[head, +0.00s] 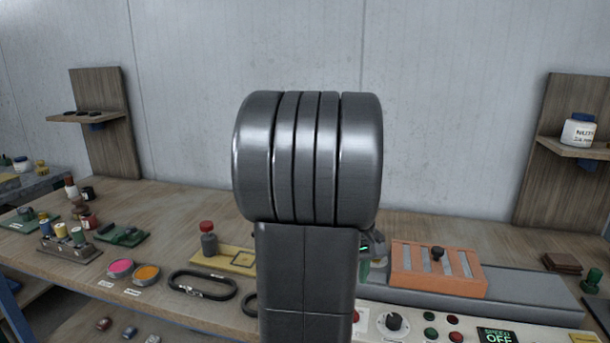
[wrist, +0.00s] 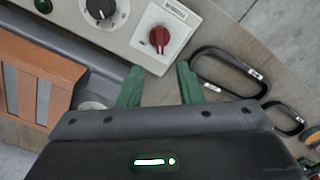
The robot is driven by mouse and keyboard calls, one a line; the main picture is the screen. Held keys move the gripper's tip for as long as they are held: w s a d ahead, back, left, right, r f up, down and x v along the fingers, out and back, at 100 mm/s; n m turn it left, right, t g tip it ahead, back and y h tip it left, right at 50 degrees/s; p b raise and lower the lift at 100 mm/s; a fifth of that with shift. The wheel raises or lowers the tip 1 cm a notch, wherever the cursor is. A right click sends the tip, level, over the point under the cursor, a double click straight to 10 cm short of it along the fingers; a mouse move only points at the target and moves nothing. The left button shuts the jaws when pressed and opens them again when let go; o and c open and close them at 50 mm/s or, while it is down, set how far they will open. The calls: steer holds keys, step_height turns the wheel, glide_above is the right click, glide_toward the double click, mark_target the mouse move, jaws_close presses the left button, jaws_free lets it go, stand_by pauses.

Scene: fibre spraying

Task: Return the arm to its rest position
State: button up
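My arm stands upright in the middle of the head view and hides much of the bench behind it. My gripper (wrist: 160,83) shows in the wrist view with its two green fingers spread apart. Nothing is seen between the fingertips except the bench top. The gripper is over the bench, close to the control panel (wrist: 130,22) with its red knob (wrist: 159,37). In the head view the gripper is mostly hidden behind my arm.
An orange slotted block (head: 437,267) sits on a grey rail at right. Black carabiner-like loops (head: 203,286), a red-capped bottle (head: 208,240) and pink and orange pots (head: 120,267) stand at left. Wooden shelves (head: 104,120) rise at both sides. The wall behind is bare.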

step_height(320, 180, down, 8)
steer(key=shift+f, duration=0.15)
steer(key=shift+m, duration=0.3)
stand_by(0.3)
